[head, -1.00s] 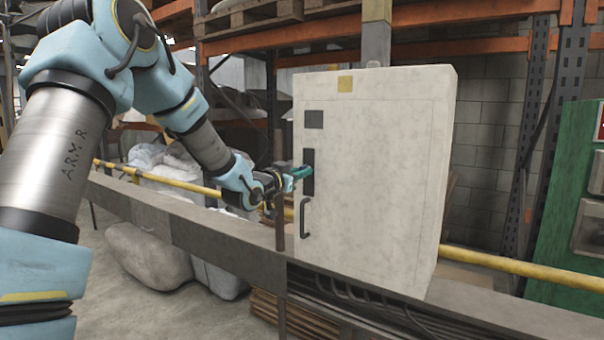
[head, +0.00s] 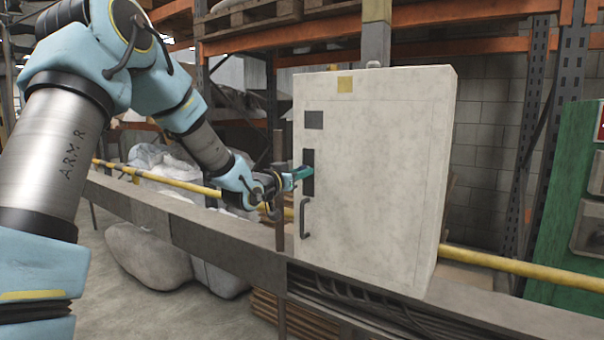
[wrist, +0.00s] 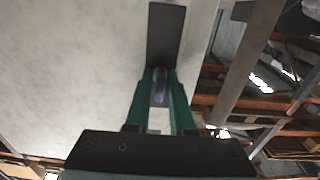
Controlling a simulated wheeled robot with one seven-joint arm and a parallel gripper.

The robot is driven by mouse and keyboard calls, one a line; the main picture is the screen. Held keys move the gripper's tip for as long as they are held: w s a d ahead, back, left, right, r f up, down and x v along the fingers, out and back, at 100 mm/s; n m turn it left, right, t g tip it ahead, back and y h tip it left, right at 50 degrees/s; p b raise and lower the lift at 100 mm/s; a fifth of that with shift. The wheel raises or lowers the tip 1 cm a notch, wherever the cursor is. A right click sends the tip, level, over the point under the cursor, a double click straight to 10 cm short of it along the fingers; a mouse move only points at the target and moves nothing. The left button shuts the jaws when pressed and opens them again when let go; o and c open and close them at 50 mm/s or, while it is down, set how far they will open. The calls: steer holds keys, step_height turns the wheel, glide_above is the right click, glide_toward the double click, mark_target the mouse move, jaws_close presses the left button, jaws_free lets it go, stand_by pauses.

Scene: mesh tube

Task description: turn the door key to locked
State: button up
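The door key (wrist: 160,84) shows in the wrist view as a small bluish piece standing out from a dark lock plate (wrist: 165,35). My gripper (wrist: 160,80) has a teal finger on each side of the key, and the fingers look closed onto it. In the head view my gripper (head: 301,174) reaches the dark lock plate (head: 308,172) on the door of the pale cabinet (head: 375,180). The key is hidden there behind the fingers. The key's exact turn angle and any lock marking cannot be made out.
A dark door handle (head: 304,218) sits just below the lock plate. A thin upright post (head: 279,190) stands close beside my wrist. A grey beam (head: 200,222) and a yellow rail (head: 500,265) run past the cabinet. A green cabinet (head: 565,210) stands at the right.

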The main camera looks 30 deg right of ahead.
steer(key=shift+o, duration=1.4)
steer(key=b+v, duration=0.1)
steer(key=v, duration=1)
steer(key=shift+b, duration=0.35)
